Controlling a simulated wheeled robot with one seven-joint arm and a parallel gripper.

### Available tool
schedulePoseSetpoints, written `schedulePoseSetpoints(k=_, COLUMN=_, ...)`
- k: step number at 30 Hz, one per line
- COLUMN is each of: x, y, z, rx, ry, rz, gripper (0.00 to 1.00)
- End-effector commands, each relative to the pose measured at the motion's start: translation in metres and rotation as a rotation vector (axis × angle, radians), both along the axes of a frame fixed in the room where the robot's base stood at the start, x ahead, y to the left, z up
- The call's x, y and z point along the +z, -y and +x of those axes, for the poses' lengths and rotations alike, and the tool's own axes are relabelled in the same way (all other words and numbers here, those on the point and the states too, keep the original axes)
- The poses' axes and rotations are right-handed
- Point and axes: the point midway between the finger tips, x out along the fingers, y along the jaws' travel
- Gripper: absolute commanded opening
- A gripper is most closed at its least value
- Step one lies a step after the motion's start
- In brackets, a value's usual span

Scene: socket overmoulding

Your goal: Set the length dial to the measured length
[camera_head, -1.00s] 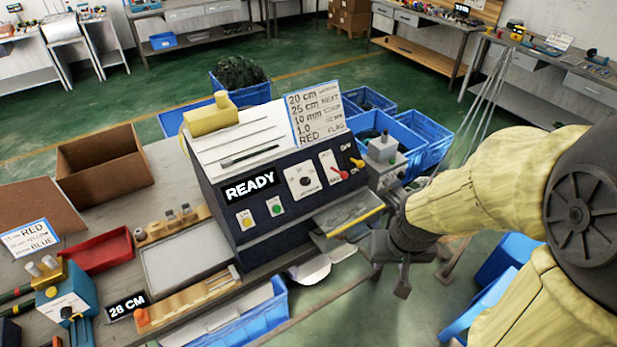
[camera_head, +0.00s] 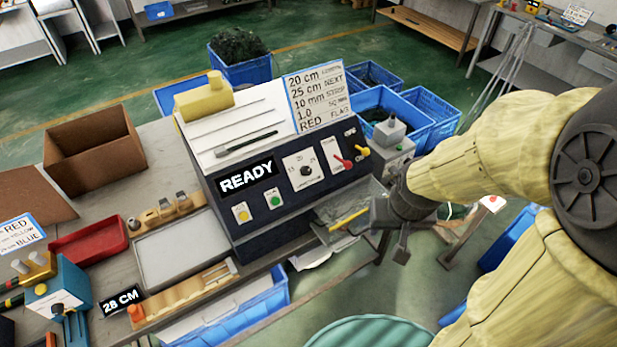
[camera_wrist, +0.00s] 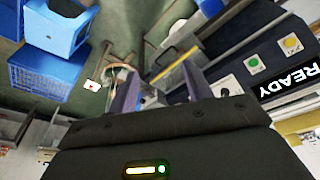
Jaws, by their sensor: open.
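The length dial (camera_head: 304,171) is a black knob on a white scale plate, on the sloped front of a dark machine (camera_head: 230,215). Its exact pointer setting is too small to read. A display (camera_head: 122,300) on the bench reads "28 CM". The machine's screen (camera_head: 247,178) reads "READY". My gripper (camera_head: 391,247) is open and empty, in front of the machine's right end, lower than and right of the dial, and apart from it. In the wrist view its two fingers (camera_wrist: 160,95) stand apart, with a yellow bar beyond them.
A card (camera_head: 319,97) on top lists 20 cm, 25 cm, 10 mm, 1.0 and RED. Yellow and green buttons (camera_head: 274,200) are left of the dial; red and yellow levers (camera_head: 344,161) are right. A tray with a yellow bar (camera_head: 349,219) juts out near my gripper.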

Motion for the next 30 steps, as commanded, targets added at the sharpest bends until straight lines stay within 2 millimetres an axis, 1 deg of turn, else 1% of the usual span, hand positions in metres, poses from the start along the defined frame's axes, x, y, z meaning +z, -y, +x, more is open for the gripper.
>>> schedulePoseSetpoints(k=1, x=-0.012, y=-0.002, z=0.003, rx=0.003, ry=0.020, rz=0.001, gripper=0.51)
schedulePoseSetpoints(k=5, x=-0.033, y=-0.010, z=0.017, rx=0.012, ry=0.101, rz=0.010, gripper=0.51)
schedulePoseSetpoints(k=9, x=-0.056, y=-0.021, z=0.035, rx=0.025, ry=0.219, rz=0.025, gripper=0.51)
schedulePoseSetpoints(k=12, x=-0.070, y=-0.029, z=0.048, rx=0.033, ry=0.305, rz=0.038, gripper=0.51)
schedulePoseSetpoints(k=21, x=-0.102, y=-0.056, z=0.077, rx=0.056, ry=0.557, rz=0.093, gripper=0.51)
schedulePoseSetpoints(k=30, x=-0.126, y=-0.083, z=0.095, rx=0.077, ry=0.806, rz=0.167, gripper=0.51)
